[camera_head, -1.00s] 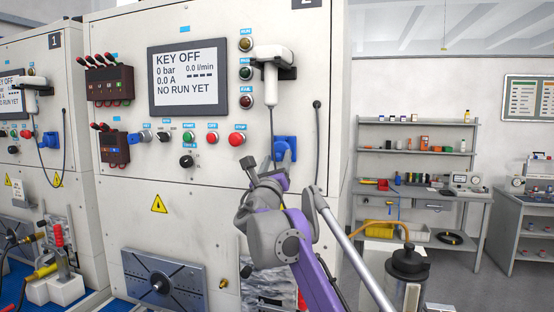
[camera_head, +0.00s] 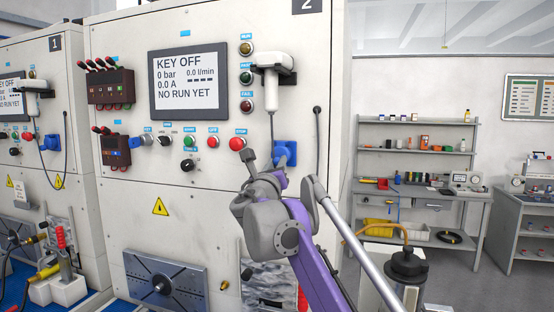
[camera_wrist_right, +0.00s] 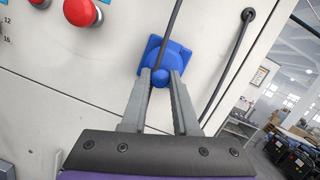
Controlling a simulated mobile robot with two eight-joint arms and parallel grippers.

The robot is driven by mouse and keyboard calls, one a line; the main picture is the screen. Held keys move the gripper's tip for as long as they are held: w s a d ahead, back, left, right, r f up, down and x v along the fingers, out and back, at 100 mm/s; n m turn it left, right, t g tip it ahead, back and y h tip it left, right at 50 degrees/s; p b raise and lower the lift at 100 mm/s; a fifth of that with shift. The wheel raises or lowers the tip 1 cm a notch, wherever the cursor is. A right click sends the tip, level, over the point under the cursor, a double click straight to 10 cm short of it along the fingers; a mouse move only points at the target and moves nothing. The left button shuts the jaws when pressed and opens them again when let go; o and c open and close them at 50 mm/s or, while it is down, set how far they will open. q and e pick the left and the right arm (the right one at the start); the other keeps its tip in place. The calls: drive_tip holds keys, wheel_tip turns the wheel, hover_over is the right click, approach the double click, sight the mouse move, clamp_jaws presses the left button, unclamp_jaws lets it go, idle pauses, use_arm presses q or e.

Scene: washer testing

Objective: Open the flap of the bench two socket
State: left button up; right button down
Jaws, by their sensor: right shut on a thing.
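The bench two socket is a blue square fitting (camera_head: 284,148) on the white bench front, right of the red button. It also shows in the right wrist view (camera_wrist_right: 152,51), where a small round blue tab (camera_wrist_right: 160,77) stands at its lower edge. My right gripper (camera_head: 281,168) is at the socket from below. In the right wrist view its two fingers (camera_wrist_right: 161,80) sit either side of the tab and are shut on it. The flap looks down over the socket; any slight lift cannot be told. My left gripper is not in view.
A white handheld scanner (camera_head: 271,88) hangs above the socket, and its dark cable passes in front of the socket. A second cable (camera_head: 318,140) hangs to the right. The red button (camera_head: 237,143) and the key switch lie left. A grey plate (camera_head: 165,285) is lower left.

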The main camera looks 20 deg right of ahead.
drive_tip(key=shift+s+a+r+g+y+p, duration=0.1)
drive_tip(key=shift+s+r+g+y+p, duration=0.1)
drive_tip(key=shift+r+g+p, duration=0.25)
drive_tip(key=shift+s+a+r+g+y+p, duration=0.1)
drive_tip(key=shift+r+g+y+p, duration=0.1)
drive_tip(key=shift+r+g+p, duration=0.25)
drive_tip(key=shift+r+g, duration=0.15)
drive_tip(key=shift+g, duration=0.15)
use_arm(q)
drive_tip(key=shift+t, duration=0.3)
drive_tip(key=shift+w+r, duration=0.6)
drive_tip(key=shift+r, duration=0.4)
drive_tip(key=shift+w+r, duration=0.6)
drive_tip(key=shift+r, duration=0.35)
use_arm(e)
drive_tip(key=shift+s+a+g+y, duration=0.1)
drive_tip(key=shift+g+y, duration=0.3)
drive_tip(key=shift+g, duration=0.1)
drive_tip(key=shift+f, duration=0.2)
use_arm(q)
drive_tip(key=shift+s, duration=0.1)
use_arm(e)
drive_tip(key=c, duration=0.7)
unclamp_jaws()
drive_tip(key=shift+s, duration=0.15)
drive_tip(key=shift+o, duration=0.2)
